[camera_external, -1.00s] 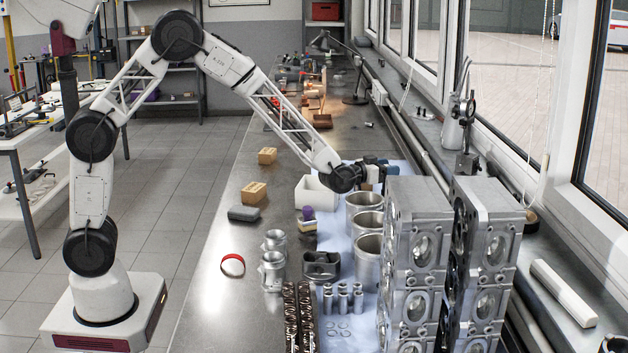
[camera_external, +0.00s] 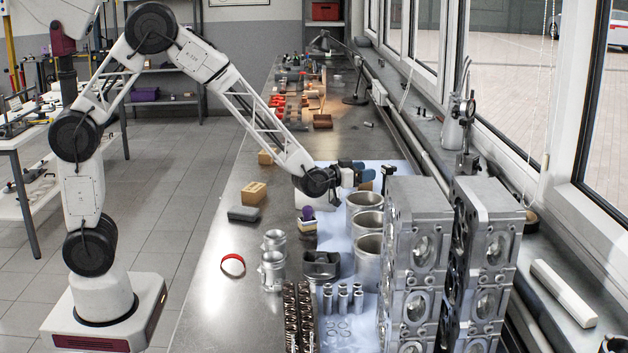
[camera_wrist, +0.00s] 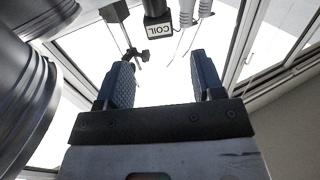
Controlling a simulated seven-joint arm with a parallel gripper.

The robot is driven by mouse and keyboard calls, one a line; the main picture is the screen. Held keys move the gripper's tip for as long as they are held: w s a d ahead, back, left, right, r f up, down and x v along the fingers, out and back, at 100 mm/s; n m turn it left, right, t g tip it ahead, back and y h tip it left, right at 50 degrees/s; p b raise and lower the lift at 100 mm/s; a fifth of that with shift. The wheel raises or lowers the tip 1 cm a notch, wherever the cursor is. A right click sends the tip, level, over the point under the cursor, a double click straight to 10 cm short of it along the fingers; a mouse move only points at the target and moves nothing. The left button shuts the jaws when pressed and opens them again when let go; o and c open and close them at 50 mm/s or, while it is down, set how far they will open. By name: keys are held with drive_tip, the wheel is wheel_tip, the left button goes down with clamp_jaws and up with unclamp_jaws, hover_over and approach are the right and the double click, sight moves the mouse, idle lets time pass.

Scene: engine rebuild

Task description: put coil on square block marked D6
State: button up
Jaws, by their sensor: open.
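My gripper (camera_external: 364,172) reaches right over the bench behind the metal cylinders, level with its blue fingers pointing right. In the wrist view, the two blue fingers (camera_wrist: 164,82) are spread apart with nothing between them. The coil (camera_wrist: 168,30) is a dark part with a white label reading COIL, shown beyond the fingertips at the top. A small dark upright object (camera_external: 388,178) just right of the gripper in the external view appears to be the coil. I cannot make out a block marked D6 in either view.
Silver cylinders (camera_external: 366,222) stand close in front of my gripper, and tall engine blocks (camera_external: 418,240) stand to their right. A white box (camera_external: 315,197) is partly hidden behind my wrist. Wooden blocks (camera_external: 254,193) sit at the bench's left. The window side bounds the bench.

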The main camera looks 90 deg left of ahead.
drive_tip(key=shift+v, duration=1.65)
drive_tip(key=s+d+r+m+g+h, duration=0.1)
drive_tip(key=s+d+r+g+h, duration=0.25)
drive_tip(key=s+d, duration=0.4)
drive_tip(key=s+d+r+m+g+h, duration=0.2)
drive_tip(key=s+d+r, duration=0.2)
drive_tip(key=s+d, duration=0.4)
drive_tip(key=s+d+g, duration=0.2)
drive_tip(key=s, duration=0.8)
drive_tip(key=s+d+m+g+h, duration=0.1)
drive_tip(key=s+d+g, duration=0.1)
drive_tip(key=s, duration=0.9)
drive_tip(key=s+d+r+g, duration=0.1)
drive_tip(key=s+d+g, duration=0.2)
drive_tip(key=s, duration=0.8)
drive_tip(key=shift+s+m+g, duration=0.2)
drive_tip(key=shift+m+g, duration=0.1)
drive_tip(key=shift+g, duration=0.45)
